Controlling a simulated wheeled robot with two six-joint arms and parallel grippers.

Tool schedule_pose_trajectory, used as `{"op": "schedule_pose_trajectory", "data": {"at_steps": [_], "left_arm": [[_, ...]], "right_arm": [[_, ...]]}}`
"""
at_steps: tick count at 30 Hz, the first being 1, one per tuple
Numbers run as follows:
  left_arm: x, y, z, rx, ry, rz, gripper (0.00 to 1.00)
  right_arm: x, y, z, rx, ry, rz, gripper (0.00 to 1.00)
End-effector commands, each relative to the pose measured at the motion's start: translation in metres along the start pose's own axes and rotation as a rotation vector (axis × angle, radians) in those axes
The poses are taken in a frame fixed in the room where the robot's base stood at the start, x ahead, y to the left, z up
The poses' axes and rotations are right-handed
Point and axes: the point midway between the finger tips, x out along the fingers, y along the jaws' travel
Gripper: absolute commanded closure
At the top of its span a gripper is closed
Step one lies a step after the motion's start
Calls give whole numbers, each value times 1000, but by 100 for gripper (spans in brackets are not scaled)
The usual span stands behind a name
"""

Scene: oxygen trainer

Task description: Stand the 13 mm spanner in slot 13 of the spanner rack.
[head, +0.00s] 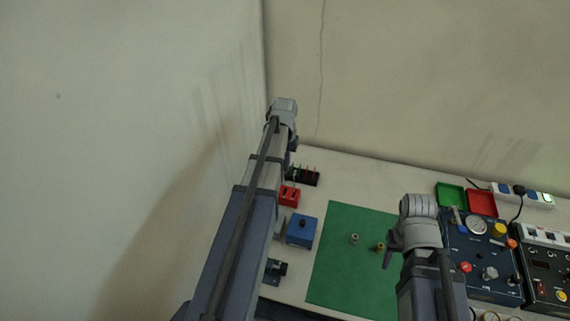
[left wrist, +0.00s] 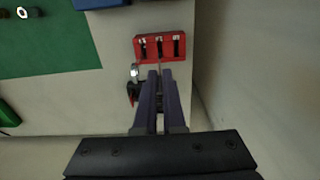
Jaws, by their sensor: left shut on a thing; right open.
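The red spanner rack (head: 289,196) stands on the bench, left of the green mat. It also shows in the left wrist view (left wrist: 160,58), with three slots; their numbers are too small to read. My left gripper (head: 292,146) is beyond the rack in the head view. In the left wrist view my left gripper (left wrist: 158,75) is shut on a thin thing, seen edge-on between the fingertips, which I take for the 13 mm spanner (left wrist: 160,66). Its fingertips point at the rack; the gap is hard to tell. My right gripper (head: 391,249) is open over the mat.
A black holder (head: 305,177) with red-topped tools stands behind the rack. A blue box (head: 301,230) is in front of it. The green mat (head: 340,285) carries two small fittings. Control panels (head: 482,250) and green and red trays (head: 482,203) lie right. A wall is close on the left.

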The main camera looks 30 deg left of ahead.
Motion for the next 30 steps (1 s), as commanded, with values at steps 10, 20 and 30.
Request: {"op": "schedule_pose_trajectory", "data": {"at_steps": [10, 20, 30], "left_arm": [[30, 0, 0, 0, 0, 0, 100], [36, 0, 0, 0, 0, 0, 100], [35, 0, 0, 0, 0, 0, 100]], "right_arm": [[30, -3, -2, -5, 0, 1, 50], [35, -3, -2, -6, 0, 1, 50], [35, -3, -2, -5, 0, 1, 50]]}}
